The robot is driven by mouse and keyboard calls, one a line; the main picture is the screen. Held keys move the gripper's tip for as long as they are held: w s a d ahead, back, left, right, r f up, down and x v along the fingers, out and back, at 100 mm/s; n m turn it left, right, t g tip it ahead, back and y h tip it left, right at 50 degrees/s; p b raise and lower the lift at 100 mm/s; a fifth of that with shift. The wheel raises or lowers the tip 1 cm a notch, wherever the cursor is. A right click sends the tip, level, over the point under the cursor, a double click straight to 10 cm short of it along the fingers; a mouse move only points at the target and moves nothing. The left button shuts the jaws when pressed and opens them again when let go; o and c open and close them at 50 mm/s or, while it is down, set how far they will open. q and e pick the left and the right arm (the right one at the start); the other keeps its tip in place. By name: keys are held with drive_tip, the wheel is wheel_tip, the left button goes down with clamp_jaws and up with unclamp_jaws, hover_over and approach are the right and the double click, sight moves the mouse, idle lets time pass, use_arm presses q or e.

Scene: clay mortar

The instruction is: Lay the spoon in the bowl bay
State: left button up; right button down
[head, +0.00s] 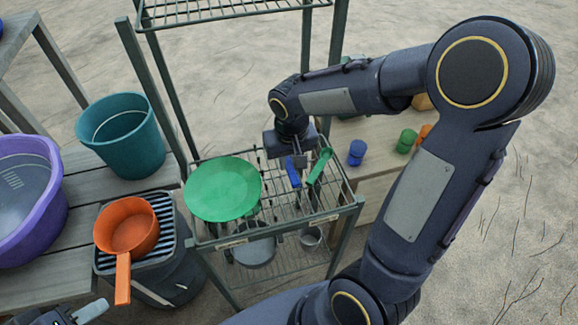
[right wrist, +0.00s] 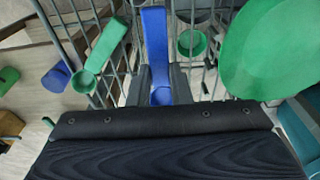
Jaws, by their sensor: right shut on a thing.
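A blue spoon (head: 293,173) is at the wire shelf of the metal rack (head: 345,207). My right gripper (head: 299,160) is above it and shut on it. In the right wrist view the blue spoon (right wrist: 156,38) shows between the fingers (right wrist: 160,88), its long part pointing away. I cannot tell whether it touches the wires. A green spoon (head: 319,166) lies just right of it, apart from the fingers. A large green dish (head: 222,188) sits on the shelf's left part. No bay is clearly marked as the bowl bay. My left gripper (head: 85,314) is partly cut off at the bottom left.
A grey pan (head: 255,251) and a small grey bucket (head: 311,237) are below the shelf. Left stand a teal bucket (head: 122,135), a purple basin (head: 28,190) and an orange pan (head: 130,232). A low bench with blue and green pieces (head: 357,152) is behind. Rack posts rise around the shelf.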

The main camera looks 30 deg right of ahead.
sight(289, 165)
drive_tip(key=shift+f, duration=1.5)
drive_tip(key=shift+f+b, duration=0.25)
drive_tip(key=shift+b, duration=0.1)
drive_tip(key=c, duration=1.3)
unclamp_jaws()
drive_tip(key=shift+r, duration=0.1)
drive_tip(key=shift+r, duration=0.1)
